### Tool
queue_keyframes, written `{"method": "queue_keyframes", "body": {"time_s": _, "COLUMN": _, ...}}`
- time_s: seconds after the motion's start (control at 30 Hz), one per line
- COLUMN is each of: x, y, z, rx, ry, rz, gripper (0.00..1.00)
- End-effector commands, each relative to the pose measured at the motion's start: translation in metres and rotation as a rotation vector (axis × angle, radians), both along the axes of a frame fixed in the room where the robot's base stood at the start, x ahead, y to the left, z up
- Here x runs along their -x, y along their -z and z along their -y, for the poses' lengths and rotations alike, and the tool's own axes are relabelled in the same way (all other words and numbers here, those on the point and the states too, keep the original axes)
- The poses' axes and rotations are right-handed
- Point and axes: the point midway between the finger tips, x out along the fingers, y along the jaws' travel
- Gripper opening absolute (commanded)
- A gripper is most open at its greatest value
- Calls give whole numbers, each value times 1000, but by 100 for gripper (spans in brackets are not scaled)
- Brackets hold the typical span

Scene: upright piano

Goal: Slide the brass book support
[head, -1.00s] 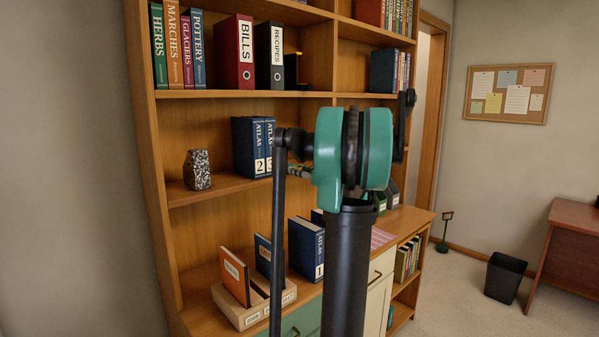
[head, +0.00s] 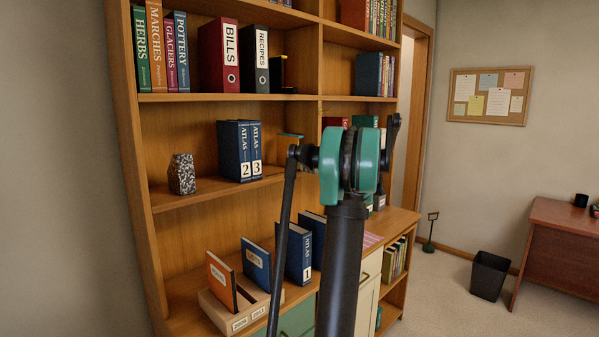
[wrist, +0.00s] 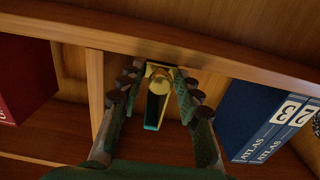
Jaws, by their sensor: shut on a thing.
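The brass book support (wrist: 153,108) shows in the wrist view as a gold and teal piece with a round brass knob. It stands on the middle shelf between the blue atlas volumes 2 and 3 (wrist: 265,118) and the upright divider (wrist: 95,85). In the head view its teal and brass edge (head: 290,136) shows just above my arm. My gripper (wrist: 158,84) has one finger on each side of the support and is shut on it. In the head view my arm hides the gripper. The atlases (head: 239,150) stand upright, with a gap between them and the support.
A speckled stone bookend (head: 182,174) stands left of the atlases. A red book (wrist: 22,80) is beyond the divider. Below, atlas 1 (head: 298,254) and a wooden holder (head: 228,312) with books stand on the counter. The shelf board above (wrist: 215,60) is close to my gripper.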

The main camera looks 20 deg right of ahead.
Motion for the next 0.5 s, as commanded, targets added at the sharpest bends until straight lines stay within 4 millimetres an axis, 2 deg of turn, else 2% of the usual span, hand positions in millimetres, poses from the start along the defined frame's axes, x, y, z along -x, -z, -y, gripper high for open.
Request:
{"method": "queue_keyframes", "body": {"time_s": 0.13, "x": -5, "y": 0, "z": 14, "rx": -2, "ry": 0, "rz": 2, "gripper": 0}}
{"method": "queue_keyframes", "body": {"time_s": 0.47, "x": -5, "y": 0, "z": 15, "rx": -1, "ry": -1, "rz": 1, "gripper": 0}}
{"method": "queue_keyframes", "body": {"time_s": 0.5, "x": -5, "y": 0, "z": 15, "rx": -1, "ry": -1, "rz": 1, "gripper": 38}}
